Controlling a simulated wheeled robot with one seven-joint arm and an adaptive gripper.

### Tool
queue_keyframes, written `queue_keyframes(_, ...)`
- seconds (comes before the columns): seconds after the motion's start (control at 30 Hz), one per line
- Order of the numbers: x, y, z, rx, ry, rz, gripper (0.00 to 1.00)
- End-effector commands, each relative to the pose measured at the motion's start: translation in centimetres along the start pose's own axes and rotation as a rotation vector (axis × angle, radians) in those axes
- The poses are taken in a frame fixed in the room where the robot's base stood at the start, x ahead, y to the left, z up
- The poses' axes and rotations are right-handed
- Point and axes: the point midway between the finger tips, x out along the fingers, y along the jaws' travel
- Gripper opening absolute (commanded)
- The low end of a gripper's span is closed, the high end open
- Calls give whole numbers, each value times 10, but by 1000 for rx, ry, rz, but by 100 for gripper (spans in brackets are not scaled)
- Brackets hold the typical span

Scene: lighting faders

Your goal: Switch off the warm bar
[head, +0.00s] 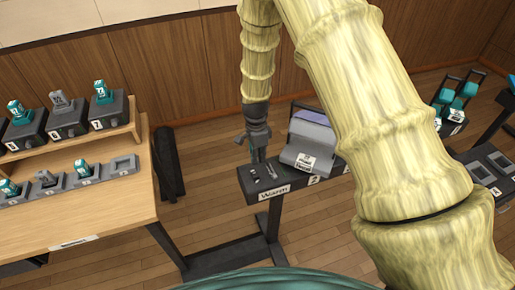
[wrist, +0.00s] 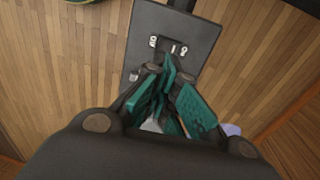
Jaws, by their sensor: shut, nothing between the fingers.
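The panel labelled "Warm" (head: 273,191) is a dark grey box on a black stand, in the middle of the head view. Small pale fittings (head: 270,170) show on its top, too small to read. In the wrist view the dark panel (wrist: 195,20) has two pale fittings with a small lever-like piece (wrist: 173,48) between them; its setting cannot be told. My gripper (head: 257,157), with teal finger pads, points down at the panel's back left part. In the wrist view its shut, empty fingertips (wrist: 169,62) are just short of the fittings. Contact cannot be told.
A grey hooded unit (head: 308,145) stands right beside the Warm panel, partly behind my arm. A wooden table (head: 100,215) with several teal and grey handled blocks is at left. More dark units (head: 490,165) are at right. Wooden floor lies between.

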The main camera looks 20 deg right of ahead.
Motion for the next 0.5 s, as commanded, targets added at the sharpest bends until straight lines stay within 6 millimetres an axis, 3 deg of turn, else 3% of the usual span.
queue_keyframes(0.5,51,0,0,0,0,0,0)
